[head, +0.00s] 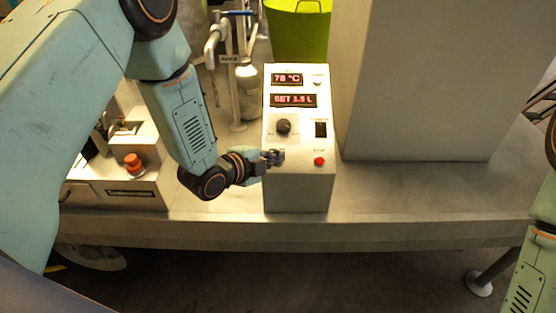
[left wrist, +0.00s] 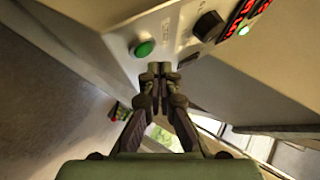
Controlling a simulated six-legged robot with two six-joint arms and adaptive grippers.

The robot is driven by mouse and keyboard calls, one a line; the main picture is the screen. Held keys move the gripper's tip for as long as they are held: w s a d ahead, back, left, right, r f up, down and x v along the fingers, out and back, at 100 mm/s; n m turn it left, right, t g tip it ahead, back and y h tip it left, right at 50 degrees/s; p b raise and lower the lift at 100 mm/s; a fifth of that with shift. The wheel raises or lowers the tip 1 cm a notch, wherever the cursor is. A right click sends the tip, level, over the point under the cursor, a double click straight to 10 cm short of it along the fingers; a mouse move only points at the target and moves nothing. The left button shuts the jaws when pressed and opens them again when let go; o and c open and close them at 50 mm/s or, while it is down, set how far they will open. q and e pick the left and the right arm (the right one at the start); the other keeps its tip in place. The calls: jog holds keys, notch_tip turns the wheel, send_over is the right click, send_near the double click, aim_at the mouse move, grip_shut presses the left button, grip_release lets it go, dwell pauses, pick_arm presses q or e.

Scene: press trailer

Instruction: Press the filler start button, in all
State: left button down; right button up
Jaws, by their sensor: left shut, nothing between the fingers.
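The filler control box (head: 297,190) is pale grey, with red displays reading about 78 °C and SET 1.5 L, a black knob (head: 284,126), a black switch (head: 321,129) and a red button (head: 319,160). My left gripper (head: 276,157) is shut and empty at the lower left of its panel. In the head view it covers the place left of the red button. The left wrist view shows a green button (left wrist: 144,48) there, just beyond the shut fingertips (left wrist: 154,70). I cannot tell whether they touch the panel. My right gripper is out of view.
A machine with an orange-red button (head: 133,160) stands left on the bench (head: 400,200). A bottle (head: 248,90) under a tap is behind my left gripper. A yellow-green bin (head: 298,30) stands behind the box and a large grey block (head: 425,80) to its right.

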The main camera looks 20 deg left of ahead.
pick_arm(q)
jog(key=shift+a, duration=0.2)
jog(key=shift+d+f, duration=0.15)
jog(key=shift+f, duration=0.05)
jog(key=shift+w+f+b, duration=0.15)
jog(key=shift+f+b, duration=0.05)
jog(key=shift+b, duration=0.1)
dwell(0.5)
jog(key=shift+w+f+b, duration=0.2)
jog(key=shift+f+b, duration=0.1)
jog(key=shift+f, duration=0.1)
dwell(0.3)
jog(key=shift+r, duration=0.1)
jog(key=shift+s+r+p, duration=0.35)
jog(key=shift+r+p, duration=0.35)
jog(key=shift+p, duration=0.05)
